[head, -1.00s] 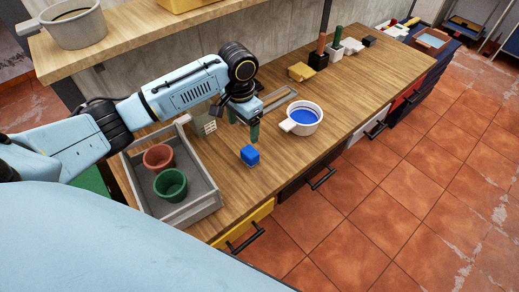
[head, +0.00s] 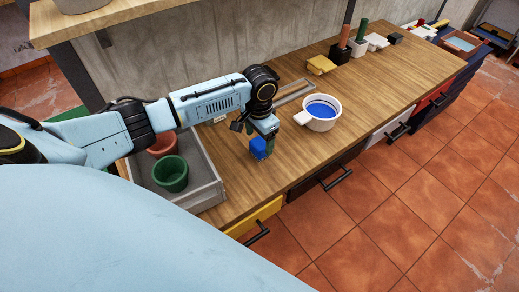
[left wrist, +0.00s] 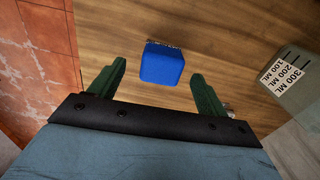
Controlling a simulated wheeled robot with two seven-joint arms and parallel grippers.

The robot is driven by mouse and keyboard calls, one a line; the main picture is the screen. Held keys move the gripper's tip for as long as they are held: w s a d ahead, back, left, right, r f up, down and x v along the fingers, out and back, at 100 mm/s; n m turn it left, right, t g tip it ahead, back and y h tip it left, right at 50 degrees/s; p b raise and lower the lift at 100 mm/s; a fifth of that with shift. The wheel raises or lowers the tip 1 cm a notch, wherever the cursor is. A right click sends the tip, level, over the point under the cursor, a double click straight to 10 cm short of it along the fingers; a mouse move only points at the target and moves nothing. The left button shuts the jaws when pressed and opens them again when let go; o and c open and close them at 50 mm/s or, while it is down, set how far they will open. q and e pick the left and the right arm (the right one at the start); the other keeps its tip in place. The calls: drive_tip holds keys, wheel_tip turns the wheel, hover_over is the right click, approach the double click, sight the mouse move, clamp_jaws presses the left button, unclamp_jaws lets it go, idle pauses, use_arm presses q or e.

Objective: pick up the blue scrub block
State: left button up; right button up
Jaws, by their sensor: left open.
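The blue scrub block (head: 258,149) sits on the wooden bench, just right of the grey tray. In the left wrist view the block (left wrist: 162,64) lies ahead of and between the two green fingers, with a thin pale speckled edge along its far side. My left gripper (head: 262,143) is open right at the block in the head view, and its hand hides part of the block's top. In the left wrist view the open jaws (left wrist: 157,85) are wider than the block, and neither finger visibly touches it. My right gripper is not in view.
The grey tray (head: 207,190) holds a terracotta pot (head: 163,145) and a green pot (head: 171,174). A white pan with blue paint (head: 318,112) stands right of the block. A measuring jug (left wrist: 300,83) stands close by in the left wrist view. The bench's front edge is near.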

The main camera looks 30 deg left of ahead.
sight(259, 143)
use_arm(q)
wheel_tip(259, 143, down, 5)
drive_tip(key=shift+w+r+b, duration=0.15)
drive_tip(key=shift+b, duration=0.55)
drive_tip(key=shift+f, duration=0.3)
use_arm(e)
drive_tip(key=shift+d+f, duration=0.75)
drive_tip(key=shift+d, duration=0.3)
use_arm(q)
drive_tip(key=c, duration=1.2)
drive_tip(key=shift+o, duration=0.2)
wheel_tip(259, 143, up, 9)
drive_tip(key=shift+p, duration=1.1)
drive_tip(key=shift+a+r, duration=0.1)
drive_tip(key=shift+r, duration=0.45)
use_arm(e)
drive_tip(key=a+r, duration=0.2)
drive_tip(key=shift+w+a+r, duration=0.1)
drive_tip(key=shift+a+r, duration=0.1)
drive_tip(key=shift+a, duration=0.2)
